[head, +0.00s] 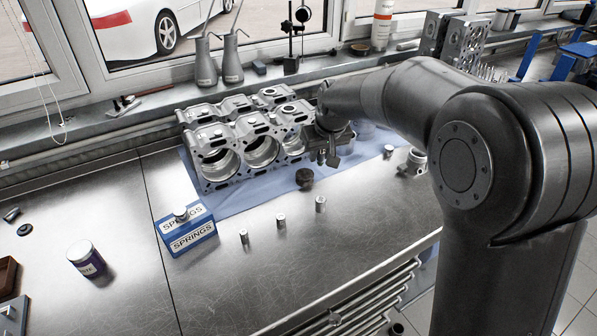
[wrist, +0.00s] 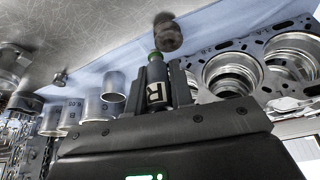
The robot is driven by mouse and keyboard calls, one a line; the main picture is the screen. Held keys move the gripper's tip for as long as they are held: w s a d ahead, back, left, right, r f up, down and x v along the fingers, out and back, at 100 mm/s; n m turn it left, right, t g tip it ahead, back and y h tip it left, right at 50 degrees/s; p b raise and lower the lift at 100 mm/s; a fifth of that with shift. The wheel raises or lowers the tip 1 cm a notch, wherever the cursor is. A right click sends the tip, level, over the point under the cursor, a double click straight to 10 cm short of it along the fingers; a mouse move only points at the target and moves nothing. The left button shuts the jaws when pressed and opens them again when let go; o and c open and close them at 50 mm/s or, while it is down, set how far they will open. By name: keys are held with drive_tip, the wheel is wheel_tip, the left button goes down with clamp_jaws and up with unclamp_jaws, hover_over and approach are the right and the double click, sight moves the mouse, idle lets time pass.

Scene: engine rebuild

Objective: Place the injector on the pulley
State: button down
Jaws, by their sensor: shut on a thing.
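My gripper (head: 330,158) is over the blue cloth, close to the right end of the engine block. A pale label with an R shows between the fingers. The injector cannot be made out clearly in the head view. A small dark, brownish round piece (head: 305,178), which looks like the pulley, rests near the cloth's front edge. It shows just beyond the injector tip in the wrist view (wrist: 168,32), apart from it as far as I can tell.
The engine block (head: 215,135) stands behind and left of my gripper on the blue cloth (head: 235,204). Metal cylinders (wrist: 113,86) stand on the other side. Small metal pins (head: 281,221) and a blue springs box (head: 190,237) stand in front. The front bench is mostly clear.

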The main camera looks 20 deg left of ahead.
drive_tip(key=w+d+r, duration=0.2)
drive_tip(key=w+d, duration=0.3)
drive_tip(key=d, duration=0.1)
hover_over(304, 170)
drive_tip(key=s, duration=0.2)
drive_tip(key=shift+m, duration=0.4)
drive_tip(key=f, duration=0.7)
drive_tip(key=shift+w+d, duration=0.25)
drive_tip(key=shift+d, duration=0.15)
drive_tip(key=shift+f, duration=2)
drive_tip(key=c, duration=1.3)
unclamp_jaws()
drive_tip(key=shift+f, duration=0.1)
